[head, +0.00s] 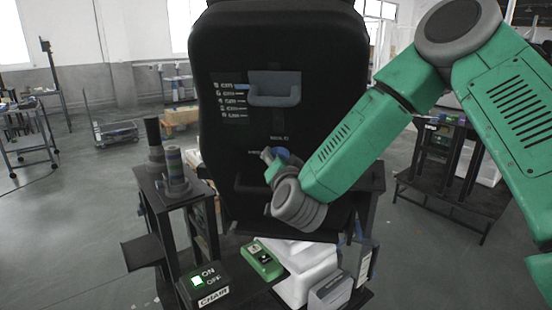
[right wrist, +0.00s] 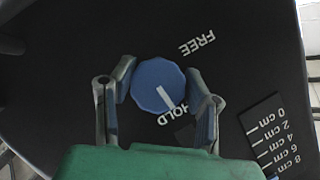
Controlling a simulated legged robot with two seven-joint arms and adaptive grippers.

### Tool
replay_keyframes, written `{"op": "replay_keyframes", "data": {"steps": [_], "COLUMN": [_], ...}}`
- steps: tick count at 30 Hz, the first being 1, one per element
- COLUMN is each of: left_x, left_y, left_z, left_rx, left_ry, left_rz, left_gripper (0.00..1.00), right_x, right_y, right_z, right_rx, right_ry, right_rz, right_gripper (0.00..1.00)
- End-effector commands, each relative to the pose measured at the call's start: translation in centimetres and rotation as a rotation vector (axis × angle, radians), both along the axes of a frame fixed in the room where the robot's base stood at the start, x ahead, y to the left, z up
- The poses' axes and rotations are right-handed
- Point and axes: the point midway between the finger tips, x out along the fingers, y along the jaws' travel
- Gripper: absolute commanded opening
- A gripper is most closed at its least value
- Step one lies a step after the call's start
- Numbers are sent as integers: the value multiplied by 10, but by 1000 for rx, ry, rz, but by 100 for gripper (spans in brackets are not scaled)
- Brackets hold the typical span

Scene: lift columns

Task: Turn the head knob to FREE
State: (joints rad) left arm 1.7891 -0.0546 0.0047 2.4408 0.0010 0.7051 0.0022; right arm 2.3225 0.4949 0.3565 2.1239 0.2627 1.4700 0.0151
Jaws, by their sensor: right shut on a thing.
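The head knob (right wrist: 152,80) is a blue, many-sided disc on the black back panel of a chair (head: 225,60). In the right wrist view its white pointer mark points at the word HOLD (right wrist: 172,114). The word FREE (right wrist: 197,43) is printed farther up and right of the knob. My right gripper (right wrist: 160,73) has a finger on each side of the knob and is shut on it. In the head view, my right gripper (head: 272,157) is at the panel's lower middle, and the knob is mostly hidden there. My left gripper is out of view.
A box marked CHAIR with an ON/OFF switch (head: 204,287) and a green control box (head: 262,260) stand below. Dark posts (head: 174,172) stand on a small table at left.

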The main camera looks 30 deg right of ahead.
Motion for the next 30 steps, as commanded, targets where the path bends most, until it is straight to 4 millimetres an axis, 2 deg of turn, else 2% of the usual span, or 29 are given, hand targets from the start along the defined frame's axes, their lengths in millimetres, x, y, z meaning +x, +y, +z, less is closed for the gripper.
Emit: {"op": "replay_keyframes", "data": {"steps": [15, 30], "left_x": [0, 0], "left_y": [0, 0], "left_z": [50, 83], "left_rx": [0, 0], "left_ry": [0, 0], "left_rz": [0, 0], "left_gripper": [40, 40], "right_x": [1, 2], "right_y": [1, 1], "right_z": [6, 5], "right_rx": [-304, -624], "right_ry": [249, 521], "right_rz": [-200, -417], "right_gripper": [13, 13]}}
